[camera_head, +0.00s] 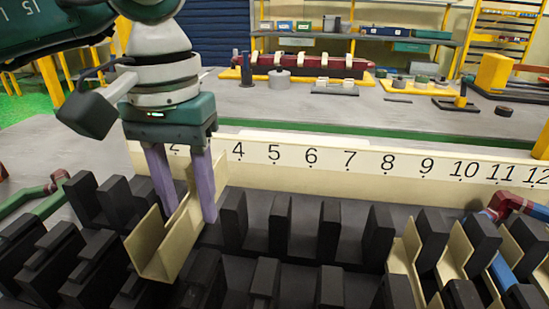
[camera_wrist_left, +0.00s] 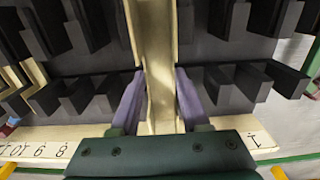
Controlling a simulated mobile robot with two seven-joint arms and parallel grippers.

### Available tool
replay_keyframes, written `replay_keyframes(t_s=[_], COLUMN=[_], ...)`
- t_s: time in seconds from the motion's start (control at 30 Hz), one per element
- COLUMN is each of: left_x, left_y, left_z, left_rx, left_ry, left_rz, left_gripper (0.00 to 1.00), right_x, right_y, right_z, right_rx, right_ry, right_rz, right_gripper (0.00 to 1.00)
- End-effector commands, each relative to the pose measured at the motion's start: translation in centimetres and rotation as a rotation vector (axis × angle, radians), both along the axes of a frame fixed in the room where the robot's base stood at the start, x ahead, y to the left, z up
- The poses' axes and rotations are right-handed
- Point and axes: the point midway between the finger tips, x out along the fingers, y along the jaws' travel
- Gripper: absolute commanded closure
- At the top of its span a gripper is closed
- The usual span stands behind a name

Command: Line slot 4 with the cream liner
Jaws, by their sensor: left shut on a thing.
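My left gripper (camera_head: 187,205) is shut on a cream liner (camera_head: 160,245), a long folded channel, with one purple finger on each side. The liner lies lengthwise among the black stator teeth (camera_head: 280,225), left of the 4 on the cream number strip (camera_head: 330,160). The gripper hides the 3. In the left wrist view the liner (camera_wrist_left: 157,70) runs between the fingers (camera_wrist_left: 155,100) and between rows of teeth. I cannot tell whether it is seated or just above the slot. The slot by the 4 shows no liner. My right gripper is not in view.
Other cream liners (camera_head: 403,262) stand among the teeth at the right. A red and blue wire piece (camera_head: 515,205) lies at the far right, a green and red one (camera_head: 48,193) at the left. The grey bench (camera_head: 330,112) behind holds several parts.

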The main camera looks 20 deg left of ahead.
Motion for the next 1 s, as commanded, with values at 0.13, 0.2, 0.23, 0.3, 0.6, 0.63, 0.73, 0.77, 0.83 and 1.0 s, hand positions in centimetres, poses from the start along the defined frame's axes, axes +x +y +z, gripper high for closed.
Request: replay_keyframes(t_s=[0.13, 0.2, 0.23, 0.3, 0.6, 0.63, 0.73, 0.77, 0.83, 1.0], left_x=[0.01, 0.01, 0.01, 0.01, 0.0, 0.0, 0.0, 0.0, 0.0, -0.01], left_y=[0.0, 0.0, 0.0, 0.0, -0.01, 0.0, 0.0, -0.01, -0.01, -0.01], left_z=[-0.22, -0.3, -0.33, -0.39, -0.38, -0.38, -0.38, -0.39, -0.39, -0.4], left_rx=[0.0, 0.0, 0.0, 0.0, 0.0, 0.0, 0.0, 0.0, 0.0, 0.0], left_ry=[-0.001, -0.001, 0.0, 0.0, 0.0, 0.0, 0.0, 0.0, 0.0, 0.0], left_rz=[0.0, 0.0, 0.0, 0.0, 0.0, 0.0, 0.0, 0.0, 0.0, 0.0], left_gripper=[0.85, 0.85, 0.85, 0.85, 0.85, 0.85, 0.43, 0.4, 0.32, 0.19], right_x=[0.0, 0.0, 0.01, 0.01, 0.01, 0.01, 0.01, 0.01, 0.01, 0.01], right_y=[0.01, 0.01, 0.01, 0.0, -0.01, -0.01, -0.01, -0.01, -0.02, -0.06], right_z=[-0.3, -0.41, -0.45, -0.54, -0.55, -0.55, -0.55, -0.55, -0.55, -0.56], right_rx=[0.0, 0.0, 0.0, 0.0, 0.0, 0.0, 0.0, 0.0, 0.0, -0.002], right_ry=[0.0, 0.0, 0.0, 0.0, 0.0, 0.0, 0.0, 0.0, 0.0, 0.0], right_rz=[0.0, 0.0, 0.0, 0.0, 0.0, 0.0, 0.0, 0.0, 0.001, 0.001], right_gripper=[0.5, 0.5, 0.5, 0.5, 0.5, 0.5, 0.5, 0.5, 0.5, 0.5])
